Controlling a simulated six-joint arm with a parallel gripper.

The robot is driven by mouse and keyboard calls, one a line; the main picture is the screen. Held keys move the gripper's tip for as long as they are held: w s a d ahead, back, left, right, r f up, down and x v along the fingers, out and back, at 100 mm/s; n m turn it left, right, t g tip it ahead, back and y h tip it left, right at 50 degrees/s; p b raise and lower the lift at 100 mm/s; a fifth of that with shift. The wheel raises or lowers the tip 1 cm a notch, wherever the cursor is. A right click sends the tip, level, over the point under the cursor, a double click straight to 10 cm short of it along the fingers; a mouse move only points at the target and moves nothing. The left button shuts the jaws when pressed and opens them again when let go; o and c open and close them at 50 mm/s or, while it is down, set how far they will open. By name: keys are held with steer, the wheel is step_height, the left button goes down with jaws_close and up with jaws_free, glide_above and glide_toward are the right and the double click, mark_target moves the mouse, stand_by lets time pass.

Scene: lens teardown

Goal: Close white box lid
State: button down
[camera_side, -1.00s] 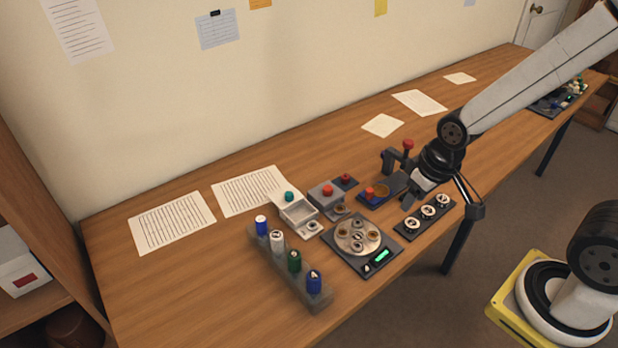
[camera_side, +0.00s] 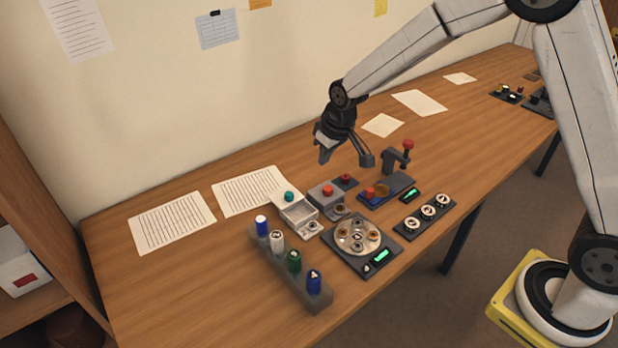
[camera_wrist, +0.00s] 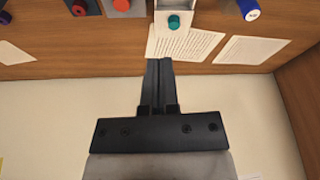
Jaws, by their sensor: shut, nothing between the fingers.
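The white box (camera_side: 299,214) sits on the table left of the grey device with the red button. Its lid (camera_side: 285,195) stands open at the back edge and carries a teal knob (camera_side: 289,196). In the wrist view the lid (camera_wrist: 174,31) and its teal knob (camera_wrist: 174,21) show at the top centre. My gripper (camera_side: 323,158) is in the air above the back of the table, behind and above the box, apart from it. In the wrist view my gripper (camera_wrist: 159,62) has its fingers together and empty, pointing toward the lid.
A grey rack (camera_side: 305,283) with several capped bottles stands in front of the box. A grey box with a red button (camera_side: 328,191) and a round tray device (camera_side: 341,254) stand to the right. Paper sheets (camera_side: 247,191) lie behind and left.

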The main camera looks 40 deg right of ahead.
steer(key=n, duration=0.1)
glide_above(280, 195)
steer(key=shift+y, duration=0.3)
step_height(280, 195, down, 6)
steer(key=shift+r, duration=0.1)
steer(key=shift+x, duration=5)
steer(key=shift+s+d, duration=0.3)
steer(key=shift+s, duration=0.55)
steer(key=shift+s+d, duration=0.3)
steer(key=shift+s, duration=0.6)
steer(key=shift+s, duration=0.1)
steer(key=shift+s, duration=3.45)
